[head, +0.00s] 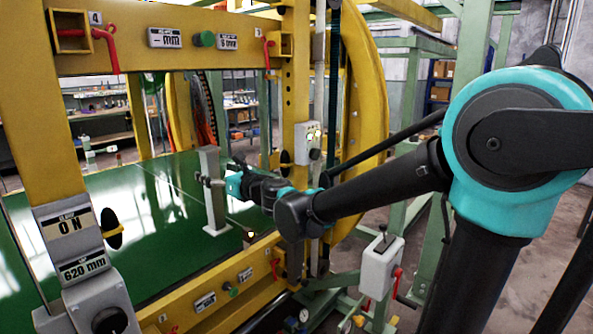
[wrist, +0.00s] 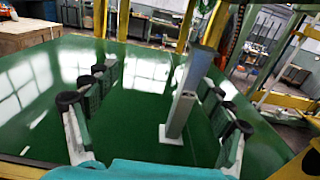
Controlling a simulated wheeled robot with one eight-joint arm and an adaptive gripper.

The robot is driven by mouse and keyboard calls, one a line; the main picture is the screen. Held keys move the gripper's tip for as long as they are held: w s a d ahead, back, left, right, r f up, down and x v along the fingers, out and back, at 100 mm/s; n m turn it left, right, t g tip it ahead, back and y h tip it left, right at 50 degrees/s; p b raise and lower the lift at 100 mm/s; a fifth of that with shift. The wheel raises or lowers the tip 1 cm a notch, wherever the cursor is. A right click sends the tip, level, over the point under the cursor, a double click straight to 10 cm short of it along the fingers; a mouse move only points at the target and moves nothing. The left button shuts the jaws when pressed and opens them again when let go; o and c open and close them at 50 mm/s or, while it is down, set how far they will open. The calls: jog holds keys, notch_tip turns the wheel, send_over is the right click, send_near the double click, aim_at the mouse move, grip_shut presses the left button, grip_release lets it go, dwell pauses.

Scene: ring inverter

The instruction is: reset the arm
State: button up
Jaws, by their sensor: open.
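My arm reaches from the right of the head view through the yellow frame, over the green surface (head: 160,230). My gripper (head: 205,181) is at its end, close to an upright grey post (head: 215,205) on that surface. In the wrist view my gripper (wrist: 160,88) is open, with its two dark-padded fingers wide apart. The grey post (wrist: 195,75) shows between them, nearer the right finger. I cannot tell whether the gripper touches the post.
The yellow frame (head: 140,62) surrounds the arm's reach, with red levers (head: 105,48) on it. A control box (head: 78,260) marked "ON" and "620 mm" stands at front left. A white switch box (head: 381,268) is below the arm. Shelves (head: 100,125) stand behind.

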jog(key=w+d+f+m+t+h, duration=0.2)
jog(key=w+d+m+h, duration=0.15)
jog(key=d+m, duration=0.55)
jog(key=w+d+f+m+t+h, duration=0.25)
jog(key=d+m+h, duration=0.25)
jog(key=d+m, duration=0.5)
jog(key=s+d+f+m+g+h, duration=0.1)
jog(key=s+d+f+m+h, duration=0.15)
jog(key=d+f+m, duration=0.4)
jog(key=s+d+f+m+g+h, duration=0.1)
jog(key=d+f+m+h, duration=0.2)
jog(key=d, duration=0.7)
jog(key=s+d+f+m+g+h, duration=0.2)
jog(key=s+d+f+m+g, duration=0.4)
jog(key=s+d+f+m, duration=0.3)
jog(key=s+a+f+m+g+y, duration=0.1)
jog(key=s+f+m+g, duration=0.1)
jog(key=s+f+m, duration=0.2)
jog(key=s+a+f+m+g+y, duration=0.1)
jog(key=s+f+m, duration=0.3)
jog(key=s, duration=0.5)
jog(key=shift+s+a+f+g, duration=0.2)
jog(key=shift+s+f+g, duration=0.2)
jog(key=shift+f+g, duration=0.25)
